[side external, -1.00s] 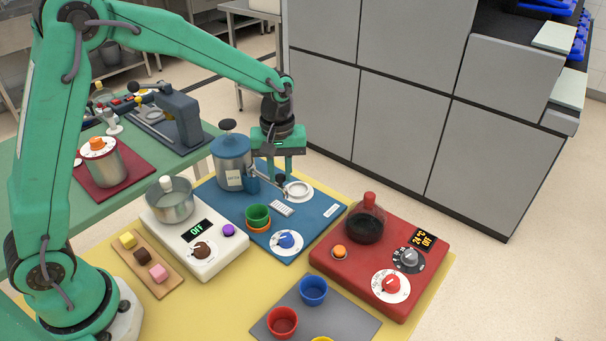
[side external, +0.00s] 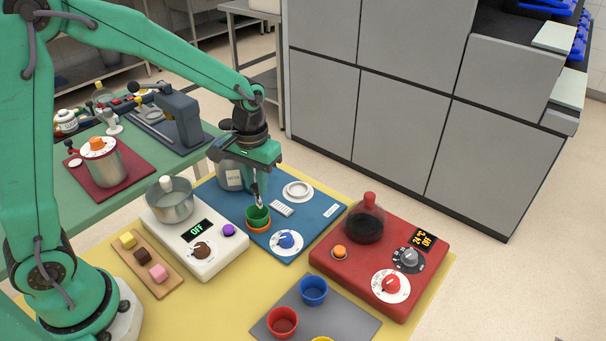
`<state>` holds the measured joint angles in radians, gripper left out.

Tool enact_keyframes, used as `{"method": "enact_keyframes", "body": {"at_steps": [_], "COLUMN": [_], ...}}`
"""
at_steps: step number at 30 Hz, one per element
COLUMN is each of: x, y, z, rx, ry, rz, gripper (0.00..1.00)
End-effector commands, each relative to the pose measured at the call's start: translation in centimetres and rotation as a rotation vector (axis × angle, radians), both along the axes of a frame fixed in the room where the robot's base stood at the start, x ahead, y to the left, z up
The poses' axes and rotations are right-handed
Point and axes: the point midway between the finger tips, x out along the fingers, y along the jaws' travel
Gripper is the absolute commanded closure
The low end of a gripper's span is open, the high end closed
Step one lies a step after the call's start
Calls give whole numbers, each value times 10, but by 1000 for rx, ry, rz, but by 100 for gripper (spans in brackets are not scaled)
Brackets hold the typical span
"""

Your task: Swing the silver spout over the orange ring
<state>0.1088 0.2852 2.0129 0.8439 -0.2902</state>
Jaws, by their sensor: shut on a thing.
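My gripper (side external: 259,176) is above the blue board and shut on the silver spout (side external: 256,192), which it partly hides. The lower end of the spout shows just over the green cup (side external: 257,213). The green cup stands on the orange ring (side external: 258,229), which shows as a rim around the cup's base. The blue-lidded tank (side external: 229,177) that carries the spout is largely hidden behind my gripper and wrist.
A blue dial (side external: 287,240) is close to the front right of the green cup. A white scale (side external: 196,236) with a steel pot stands on the left. A red heater (side external: 381,262) with a dark flask is on the right. Blue and red cups stand on the grey mat (side external: 341,316).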

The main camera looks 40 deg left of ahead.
Motion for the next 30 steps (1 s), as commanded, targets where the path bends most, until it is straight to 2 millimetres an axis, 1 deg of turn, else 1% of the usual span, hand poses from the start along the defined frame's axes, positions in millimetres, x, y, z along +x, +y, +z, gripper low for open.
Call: {"method": "enact_keyframes", "body": {"at_steps": [7, 19, 20, 22, 23, 30], "x": [-5, -6, -6, -6, -6, -6], "y": [4, 5, 5, 5, 5, 5], "z": [1, 1, 1, 1, 1, 1], "rx": [0, 0, 0, 0, 0, 0], "ry": [-2, 1, 1, 0, 0, 0], "rz": [-69, -75, -74, -74, -74, -74], "gripper": [100, 100, 73, 59, 57, 57]}}
